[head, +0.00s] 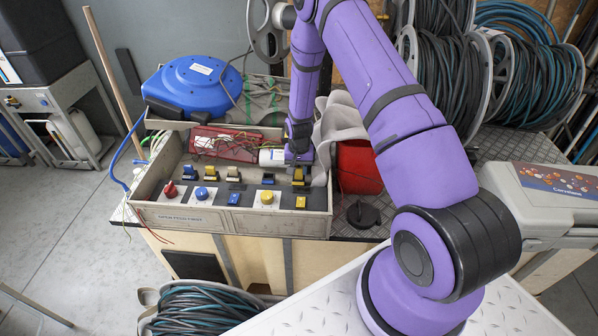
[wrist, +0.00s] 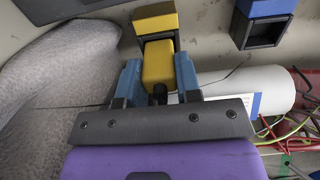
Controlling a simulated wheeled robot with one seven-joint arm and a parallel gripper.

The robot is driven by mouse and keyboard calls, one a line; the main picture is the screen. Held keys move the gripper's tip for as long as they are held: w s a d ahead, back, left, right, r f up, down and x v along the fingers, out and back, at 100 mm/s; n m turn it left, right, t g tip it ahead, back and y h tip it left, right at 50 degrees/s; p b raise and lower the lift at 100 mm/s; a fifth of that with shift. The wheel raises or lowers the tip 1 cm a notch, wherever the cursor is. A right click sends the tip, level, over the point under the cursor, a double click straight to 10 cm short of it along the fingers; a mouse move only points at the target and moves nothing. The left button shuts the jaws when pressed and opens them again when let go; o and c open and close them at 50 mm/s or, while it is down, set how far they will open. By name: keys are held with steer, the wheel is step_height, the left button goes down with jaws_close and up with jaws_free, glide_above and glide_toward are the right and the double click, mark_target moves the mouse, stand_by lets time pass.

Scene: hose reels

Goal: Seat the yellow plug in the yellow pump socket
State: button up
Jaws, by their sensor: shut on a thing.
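My gripper (wrist: 158,84) is shut on the yellow plug (wrist: 157,62), with a blue finger on each side of it in the wrist view. The plug's front end overlaps the dark mouth of the yellow pump socket (wrist: 155,20), which has a raised yellow lid. The two look lined up, but I cannot tell whether the plug is inside the mouth or just short of it. In the head view my gripper (head: 299,153) is over the right part of the grey box, close behind the yellow socket (head: 299,178). The plug cannot be made out there.
The grey box (head: 232,222) holds loose wires and a white cylinder (wrist: 265,90). A blue socket (wrist: 264,22) is right of the yellow one in the wrist view. Grey fabric (wrist: 60,80) lies close on the left. A blue reel (head: 195,88) stands behind the box.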

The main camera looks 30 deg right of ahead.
steer(key=shift+f, duration=0.7)
steer(key=o, duration=0.9)
steer(key=shift+f, duration=0.1)
